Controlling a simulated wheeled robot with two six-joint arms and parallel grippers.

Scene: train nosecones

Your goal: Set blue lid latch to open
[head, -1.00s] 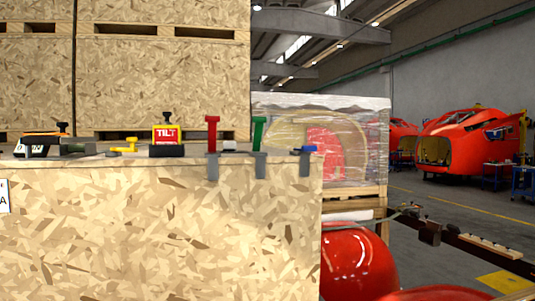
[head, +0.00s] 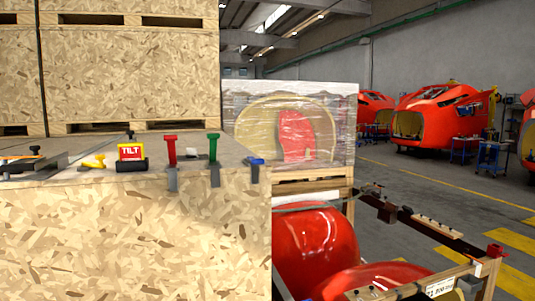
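The blue lid latch (head: 256,161) sits at the right end of a row of latches on the top front edge of a large wooden crate (head: 150,230). Its blue handle lies low and flat, and its grey bracket hangs over the crate's front face. The green latch (head: 214,148) and the red latch (head: 171,150) to its left have handles standing upright. Neither of my grippers shows in the head view.
Stacked crates (head: 130,75) stand behind. Right of the crate, red nosecones (head: 315,245) lie in a wooden frame. Open floor (head: 400,190) stretches beyond.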

